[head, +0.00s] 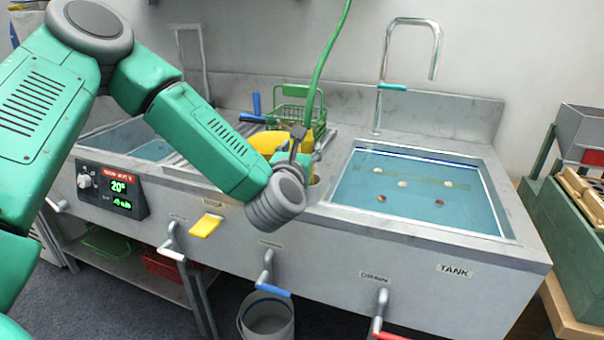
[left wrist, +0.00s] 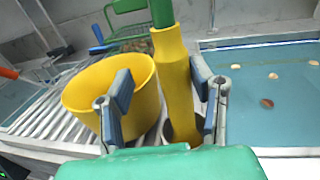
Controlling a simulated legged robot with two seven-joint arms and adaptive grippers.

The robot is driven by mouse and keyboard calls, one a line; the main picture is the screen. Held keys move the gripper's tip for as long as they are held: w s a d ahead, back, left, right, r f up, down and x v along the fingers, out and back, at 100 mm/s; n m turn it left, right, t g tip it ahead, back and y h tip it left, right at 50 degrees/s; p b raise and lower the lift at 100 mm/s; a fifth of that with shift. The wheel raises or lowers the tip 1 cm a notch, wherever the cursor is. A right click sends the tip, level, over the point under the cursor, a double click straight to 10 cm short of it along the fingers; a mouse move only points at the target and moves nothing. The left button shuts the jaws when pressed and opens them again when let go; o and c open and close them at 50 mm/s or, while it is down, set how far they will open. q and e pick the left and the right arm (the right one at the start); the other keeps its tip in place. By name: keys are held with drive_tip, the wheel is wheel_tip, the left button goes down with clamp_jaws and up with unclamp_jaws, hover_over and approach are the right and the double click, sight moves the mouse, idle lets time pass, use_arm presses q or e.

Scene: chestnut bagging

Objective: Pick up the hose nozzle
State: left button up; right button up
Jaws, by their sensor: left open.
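The yellow hose nozzle (left wrist: 175,85) stands upright in a round hole in the counter, with the green hose (head: 329,50) rising from its top. In the head view the nozzle (head: 319,126) is partly hidden behind my left gripper (head: 298,140). In the left wrist view my left gripper (left wrist: 160,95) is open. Its right finger is close beside the nozzle, and its left finger is in front of a yellow bucket (left wrist: 112,97). The nozzle appears between the two fingers, nearer the right one. I cannot tell whether a finger touches it. My right gripper is not in view.
The water tank (head: 420,240) at the right holds several chestnuts. A green wire basket (head: 292,116) stands behind the bucket. A curved metal tap (head: 436,50) rises behind the tank. Handles project from the sink's front, including a yellow one (head: 206,226). A grey bin (head: 266,315) stands below.

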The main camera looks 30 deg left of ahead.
use_arm(q)
drive_tip(key=shift+w+d+r, duration=0.1)
drive_tip(key=shift+w+d, duration=0.15)
drive_tip(key=shift+w, duration=0.15)
drive_tip(key=shift+w+d+r, duration=0.1)
drive_tip(key=shift+d+r, duration=0.05)
drive_tip(key=shift+d, duration=0.4)
drive_tip(key=shift+d+r, duration=0.15)
drive_tip(key=shift+d, duration=0.4)
drive_tip(key=c, duration=0.6)
drive_tip(key=shift+a, duration=0.3)
clamp_jaws()
drive_tip(key=shift+a+f, duration=0.3)
drive_tip(key=shift+a, duration=0.55)
drive_tip(key=shift+d+r, duration=0.1)
drive_tip(key=shift+d, duration=0.2)
wheel_tip(320, 180, up, 9)
drive_tip(key=shift+f+p, duration=0.1)
drive_tip(key=shift+p, duration=0.55)
drive_tip(key=shift+a+r, duration=0.15)
drive_tip(key=shift+r, duration=0.2)
drive_tip(key=shift+d+r, duration=0.2)
drive_tip(key=shift+r, duration=0.1)
drive_tip(key=shift+d, duration=0.25)
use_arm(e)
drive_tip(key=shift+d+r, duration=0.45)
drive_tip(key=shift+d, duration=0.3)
